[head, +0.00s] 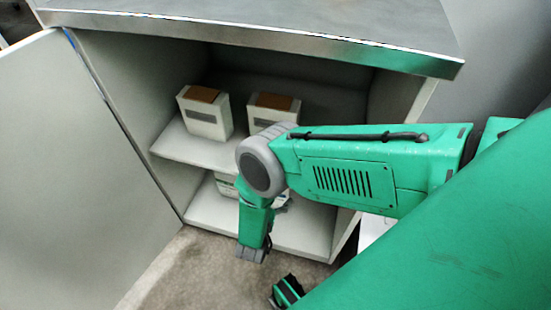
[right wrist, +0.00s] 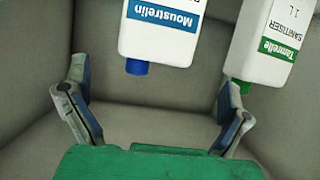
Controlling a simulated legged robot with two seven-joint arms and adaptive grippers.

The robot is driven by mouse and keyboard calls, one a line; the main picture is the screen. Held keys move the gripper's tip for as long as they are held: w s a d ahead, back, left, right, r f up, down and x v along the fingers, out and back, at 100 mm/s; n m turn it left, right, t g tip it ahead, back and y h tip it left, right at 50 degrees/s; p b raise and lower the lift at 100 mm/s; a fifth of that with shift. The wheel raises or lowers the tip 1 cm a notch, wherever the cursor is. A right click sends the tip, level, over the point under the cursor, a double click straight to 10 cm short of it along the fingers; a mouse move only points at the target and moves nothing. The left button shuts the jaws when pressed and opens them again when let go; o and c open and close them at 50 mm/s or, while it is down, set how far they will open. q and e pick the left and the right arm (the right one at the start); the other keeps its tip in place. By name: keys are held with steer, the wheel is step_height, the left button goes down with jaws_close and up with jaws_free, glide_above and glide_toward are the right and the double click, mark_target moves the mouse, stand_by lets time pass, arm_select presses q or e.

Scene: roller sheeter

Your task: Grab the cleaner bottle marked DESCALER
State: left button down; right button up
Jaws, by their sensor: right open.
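No label reading DESCALER is legible in either view. In the right wrist view a white bottle with a blue label reading Moustrelin (right wrist: 160,32) shows upside down, its blue cap towards me. To its right is a white bottle with a green label reading Tamrelle SANITISER 1 L (right wrist: 275,42), with a green cap. My right gripper (right wrist: 156,80) is open and empty, its fingers spread wide, the Moustrelin cap between them in the picture. Contact cannot be told. In the head view my right arm hides part of the cabinet's inside. My left gripper is not in view.
The open cabinet (head: 180,148) has a metal-edged top and a door (head: 70,160) swung to the left. Two white boxes with brown tops, one left (head: 205,112) and one right (head: 273,110), stand on the upper shelf. A pale green-marked item (head: 226,186) below is partly hidden.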

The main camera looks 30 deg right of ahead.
steer(key=b+x, duration=0.3)
steer(key=x, duration=0.5)
steer(key=shift+d+f, duration=0.2)
steer(key=shift+d, duration=0.05)
steer(key=c, duration=1.4)
steer(key=shift+o, duration=0.2)
steer(key=shift+w, duration=0.15)
